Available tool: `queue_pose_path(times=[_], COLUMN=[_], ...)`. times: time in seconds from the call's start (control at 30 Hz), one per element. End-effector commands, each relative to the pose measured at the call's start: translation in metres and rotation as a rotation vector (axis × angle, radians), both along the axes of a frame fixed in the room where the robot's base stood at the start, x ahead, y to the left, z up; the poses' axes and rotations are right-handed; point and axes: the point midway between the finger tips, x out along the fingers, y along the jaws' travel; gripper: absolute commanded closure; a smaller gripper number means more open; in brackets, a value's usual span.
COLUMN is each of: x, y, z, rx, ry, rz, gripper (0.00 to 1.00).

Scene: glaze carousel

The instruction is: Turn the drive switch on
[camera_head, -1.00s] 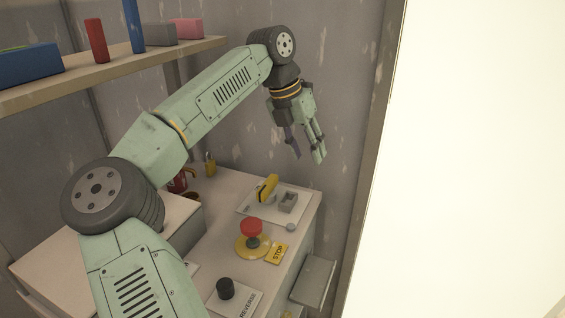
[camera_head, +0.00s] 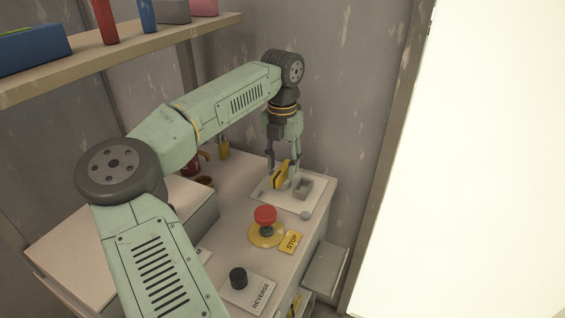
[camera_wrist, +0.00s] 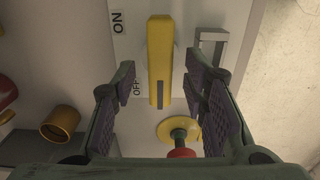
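The drive switch is a yellow lever (camera_head: 281,175) on a pale plate (camera_head: 262,192) at the far end of the worktop. In the wrist view the lever (camera_wrist: 160,60) is upright in the picture, with an ON label (camera_wrist: 118,22) at upper left and an OFF label (camera_wrist: 137,88) beside its lower, dark-striped end. My gripper (camera_head: 284,162) points down at the lever. In the wrist view its open fingers (camera_wrist: 160,78) stand on either side of the lever, with gaps on both sides.
A grey bracket (camera_head: 304,187) stands right of the lever on the plate. A red stop button (camera_head: 265,215) on a yellow base and a black REVERSE knob (camera_head: 238,278) are nearer. A shelf (camera_head: 120,58) runs at upper left.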

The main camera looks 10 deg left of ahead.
Motion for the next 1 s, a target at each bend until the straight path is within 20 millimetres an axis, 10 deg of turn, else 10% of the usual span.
queue_pose_path(times=[0.4,1.0], x=[0.0,0.0], y=[-0.0003,-0.0004], z=[-0.0101,-0.0097], rx=[0.0,-0.001], ry=[-0.001,-0.001], rz=[0.0,-0.001], gripper=[0.6,1.0])
